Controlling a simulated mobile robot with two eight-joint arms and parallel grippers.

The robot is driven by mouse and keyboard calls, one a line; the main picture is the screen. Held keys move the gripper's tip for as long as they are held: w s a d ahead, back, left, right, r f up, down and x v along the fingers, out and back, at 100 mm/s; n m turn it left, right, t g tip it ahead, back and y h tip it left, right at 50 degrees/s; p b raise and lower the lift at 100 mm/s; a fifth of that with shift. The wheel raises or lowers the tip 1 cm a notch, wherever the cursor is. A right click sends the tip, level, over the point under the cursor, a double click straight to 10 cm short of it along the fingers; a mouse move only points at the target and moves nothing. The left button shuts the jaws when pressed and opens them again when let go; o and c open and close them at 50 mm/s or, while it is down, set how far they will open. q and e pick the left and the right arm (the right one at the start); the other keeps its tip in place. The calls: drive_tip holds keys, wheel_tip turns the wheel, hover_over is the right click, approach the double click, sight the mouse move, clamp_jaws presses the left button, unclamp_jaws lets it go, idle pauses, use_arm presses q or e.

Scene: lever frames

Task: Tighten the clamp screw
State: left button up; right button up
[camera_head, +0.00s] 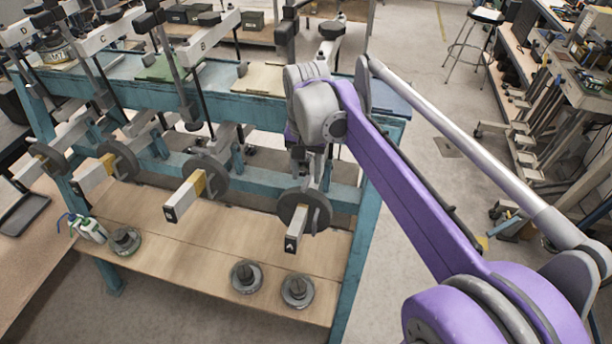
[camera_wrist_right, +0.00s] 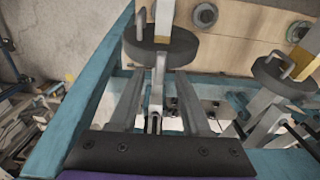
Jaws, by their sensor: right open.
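I cannot pick out the clamp screw with certainty. In the right wrist view, my right gripper (camera_wrist_right: 157,88) is open, with one grey finger on each side of a narrow grey lever part (camera_wrist_right: 157,92). I cannot tell whether they touch it. A dark round weight (camera_wrist_right: 160,46) sits on that lever just past the fingertips; it also shows in the head view (camera_head: 318,205). My left gripper is not in view.
Similar levers with dark discs, including one (camera_head: 205,176), stand to the left. Loose round weights (camera_head: 297,290) lie on the wooden lower shelf (camera_head: 190,237). Open floor (camera_head: 445,100) lies right of the frame.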

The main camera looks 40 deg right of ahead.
drive_tip(key=shift+f, duration=0.9)
drive_tip(key=shift+c, duration=0.3)
clamp_jaws()
